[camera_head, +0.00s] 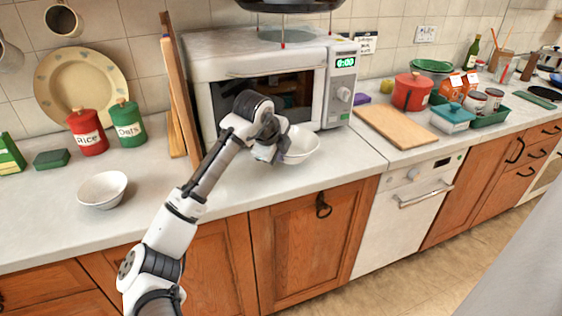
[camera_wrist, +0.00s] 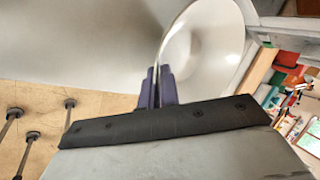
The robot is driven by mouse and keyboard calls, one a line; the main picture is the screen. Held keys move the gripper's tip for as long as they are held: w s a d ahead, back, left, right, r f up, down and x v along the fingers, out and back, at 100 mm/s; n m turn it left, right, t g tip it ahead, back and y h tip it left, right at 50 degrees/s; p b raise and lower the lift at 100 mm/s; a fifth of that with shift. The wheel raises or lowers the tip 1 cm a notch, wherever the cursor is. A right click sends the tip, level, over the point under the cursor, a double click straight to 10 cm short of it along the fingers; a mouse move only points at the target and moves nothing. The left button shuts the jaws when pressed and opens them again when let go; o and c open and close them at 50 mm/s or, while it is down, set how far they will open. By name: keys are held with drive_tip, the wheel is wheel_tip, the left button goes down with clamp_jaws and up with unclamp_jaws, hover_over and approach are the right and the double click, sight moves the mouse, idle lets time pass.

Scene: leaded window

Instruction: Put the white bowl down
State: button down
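A white bowl (camera_head: 302,145) is at my gripper (camera_head: 270,152), in front of the microwave; it also shows in the wrist view (camera_wrist: 208,45). In the wrist view my gripper (camera_wrist: 157,85) has its purple fingers close together on the bowl's rim. The bowl looks nearly upright, low over the worktop; I cannot tell whether its base touches. My wrist hides its left part in the head view. A second white bowl (camera_head: 103,190) stands upright on the worktop at the left, apart from my gripper.
The microwave (camera_head: 230,95) stands right behind the held bowl. A wooden board (camera_head: 393,126) lies to the right. Red (camera_head: 87,133) and green (camera_head: 130,124) canisters stand at the left.

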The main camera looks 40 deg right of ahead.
drive_tip(key=shift+f+p, duration=0.3)
drive_tip(key=shift+f, duration=1.35)
drive_tip(key=c, duration=2.1)
unclamp_jaws()
drive_tip(key=shift+f, duration=0.15)
drive_tip(key=o, duration=0.5)
drive_tip(key=shift+c, duration=0.2)
